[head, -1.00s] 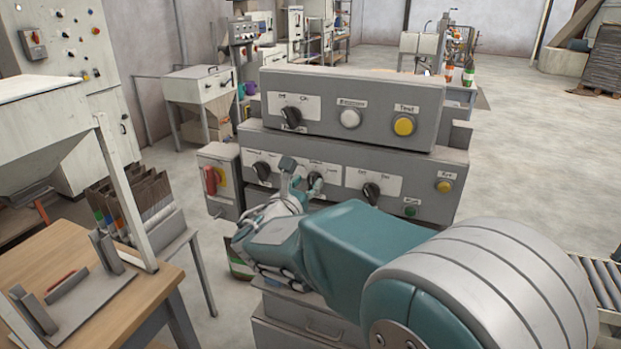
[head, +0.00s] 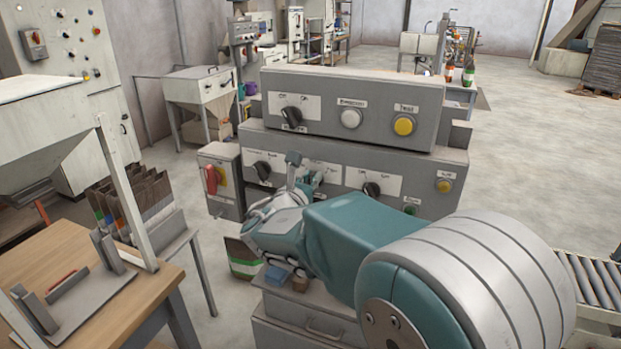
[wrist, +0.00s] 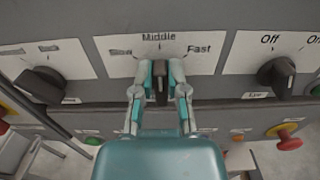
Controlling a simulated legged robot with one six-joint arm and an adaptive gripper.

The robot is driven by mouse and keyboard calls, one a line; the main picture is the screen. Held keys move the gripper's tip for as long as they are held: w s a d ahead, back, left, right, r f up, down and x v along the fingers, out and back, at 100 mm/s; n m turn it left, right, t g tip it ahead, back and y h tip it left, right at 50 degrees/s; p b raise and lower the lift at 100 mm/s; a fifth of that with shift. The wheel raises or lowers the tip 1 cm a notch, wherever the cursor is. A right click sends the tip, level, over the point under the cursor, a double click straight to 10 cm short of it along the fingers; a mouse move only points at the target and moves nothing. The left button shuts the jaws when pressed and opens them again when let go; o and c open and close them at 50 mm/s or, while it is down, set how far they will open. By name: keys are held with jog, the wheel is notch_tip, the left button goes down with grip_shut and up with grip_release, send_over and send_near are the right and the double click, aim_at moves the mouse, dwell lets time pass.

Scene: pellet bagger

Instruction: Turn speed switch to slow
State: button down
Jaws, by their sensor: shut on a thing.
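The speed switch is a black rotary knob (wrist: 161,88) on a white label plate (wrist: 118,58) in the wrist view. The plate reads "Middle" at the top and "Fast" at the right; the left label is too blurred to read. The knob stands about upright, in line with "Middle". My gripper (wrist: 160,72) has one finger on each side of the knob and is shut on it. In the head view my gripper (head: 305,171) is at the lower panel's middle plate and mostly hides the knob.
Other black knobs flank it at left (wrist: 42,84) and right (wrist: 277,73) in the wrist view. A red-handled switch box (head: 220,180) stands at left. A wooden table (head: 60,260) is at lower left.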

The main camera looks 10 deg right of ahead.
jog(key=shift+w+n, duration=0.1)
jog(key=shift+n, duration=0.2)
jog(key=n, duration=0.3)
jog(key=a+n, duration=0.1)
jog(key=n, duration=0.5)
jog(key=shift+w+a+f, duration=0.15)
jog(key=shift+w+f, duration=0.05)
jog(key=shift+w, duration=0.1)
jog(key=shift+n, duration=0.3)
jog(key=c, duration=0.7)
grip_release()
jog(key=shift+w, duration=0.1)
jog(key=shift+o, duration=0.2)
jog(key=shift+w+f, duration=0.1)
